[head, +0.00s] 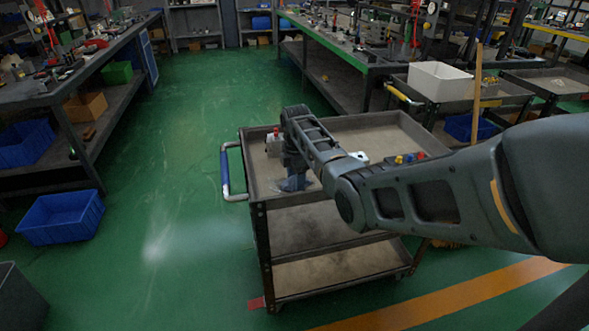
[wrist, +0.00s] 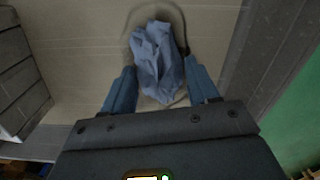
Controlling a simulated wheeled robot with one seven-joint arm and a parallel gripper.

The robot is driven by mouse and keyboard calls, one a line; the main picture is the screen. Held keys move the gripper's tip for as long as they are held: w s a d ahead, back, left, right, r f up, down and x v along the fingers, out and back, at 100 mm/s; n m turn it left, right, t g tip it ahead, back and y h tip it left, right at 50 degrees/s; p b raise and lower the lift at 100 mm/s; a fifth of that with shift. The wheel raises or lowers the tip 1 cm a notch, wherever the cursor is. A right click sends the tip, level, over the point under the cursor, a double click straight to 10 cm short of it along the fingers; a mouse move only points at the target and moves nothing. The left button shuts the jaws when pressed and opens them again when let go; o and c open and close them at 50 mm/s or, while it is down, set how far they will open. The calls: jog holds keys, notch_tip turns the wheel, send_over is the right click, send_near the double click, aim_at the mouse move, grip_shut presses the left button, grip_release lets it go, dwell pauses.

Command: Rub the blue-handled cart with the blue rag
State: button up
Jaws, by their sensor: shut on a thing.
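The blue-handled cart (head: 350,126) stands in the middle of the head view, a dark frame with a beige top tray and lower shelves. Its blue handle (head: 225,170) is on the left end. My gripper (head: 293,183) reaches down into the top tray near its front left part. In the wrist view my gripper (wrist: 160,88) is shut on the crumpled blue rag (wrist: 153,52), which bulges out between the two fingers over the tray floor. A darker, smooth patch surrounds the rag there. In the head view the rag is mostly hidden by my gripper.
A white and grey block with a red top (head: 274,143) stands in the tray's back left corner. Small yellow, blue and red parts (head: 409,158) sit at the right, partly behind my arm. A blue bin (head: 60,217) is on the floor at left.

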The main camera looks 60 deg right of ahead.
aim_at(293, 188)
jog(key=shift+s+a+r+p, duration=0.1)
jog(key=shift+s+a+p, duration=0.15)
jog(key=shift+a+p, duration=0.1)
jog(key=shift+s, duration=0.1)
jog(key=s+a+p, duration=0.1)
jog(key=a+p, duration=0.1)
jog(key=p, duration=0.2)
jog(key=shift+s+a, duration=0.1)
jog(key=shift+s, duration=0.3)
jog(key=shift+s+a+p, duration=0.3)
jog(key=shift+a+p, duration=0.05)
jog(key=shift+p, duration=0.05)
jog(key=shift+w+a+f, duration=0.2)
jog(key=shift+w+a, duration=0.45)
jog(key=shift+w, duration=0.1)
jog(key=w+d+b, duration=0.1)
jog(key=d+b, duration=0.1)
jog(key=b, duration=0.1)
jog(key=shift+w+f, duration=0.15)
jog(key=shift+w, duration=0.25)
jog(key=shift+w+d+r+b, duration=0.2)
jog(key=shift+w+d+b, duration=0.3)
jog(key=shift+b, duration=0.25)
